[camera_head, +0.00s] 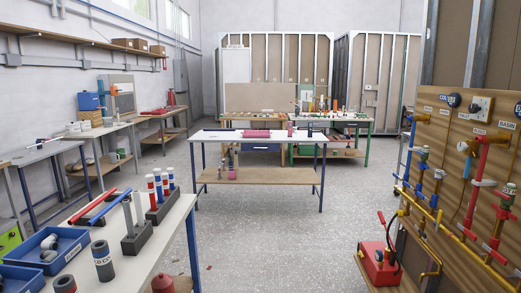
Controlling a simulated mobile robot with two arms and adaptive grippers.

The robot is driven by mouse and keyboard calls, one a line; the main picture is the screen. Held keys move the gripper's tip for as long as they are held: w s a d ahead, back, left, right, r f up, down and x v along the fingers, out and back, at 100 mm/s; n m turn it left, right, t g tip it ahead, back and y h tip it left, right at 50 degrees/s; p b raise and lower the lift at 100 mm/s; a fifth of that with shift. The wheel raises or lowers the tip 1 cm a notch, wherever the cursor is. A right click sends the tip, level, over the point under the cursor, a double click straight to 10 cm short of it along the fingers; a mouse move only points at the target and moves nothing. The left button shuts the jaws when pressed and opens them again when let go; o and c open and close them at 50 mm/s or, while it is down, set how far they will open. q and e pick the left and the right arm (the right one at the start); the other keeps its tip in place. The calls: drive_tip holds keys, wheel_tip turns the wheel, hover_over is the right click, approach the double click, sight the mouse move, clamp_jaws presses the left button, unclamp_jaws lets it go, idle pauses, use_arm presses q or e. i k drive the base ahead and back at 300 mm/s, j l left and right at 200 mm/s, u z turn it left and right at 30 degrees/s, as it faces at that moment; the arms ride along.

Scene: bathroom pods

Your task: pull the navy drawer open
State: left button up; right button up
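A blue drawer front (261,147) shows under the top of the white-topped table (225,137) in the middle of the room. Neither of my grippers is in view.
A bench (150,240) with blue bins and pipe pieces stands at the front left. A pipe-covered panel (465,150) and a red pump (379,263) are at the right. The speckled floor (270,250) before the middle table is clear.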

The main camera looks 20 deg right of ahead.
sight(244, 147)
drive_tip(key=i+l+z, duration=0.25)
drive_tip(key=i+z, duration=0.25)
drive_tip(key=i, duration=0.25)
drive_tip(key=i+z, duration=0.3)
drive_tip(key=i, duration=3.55)
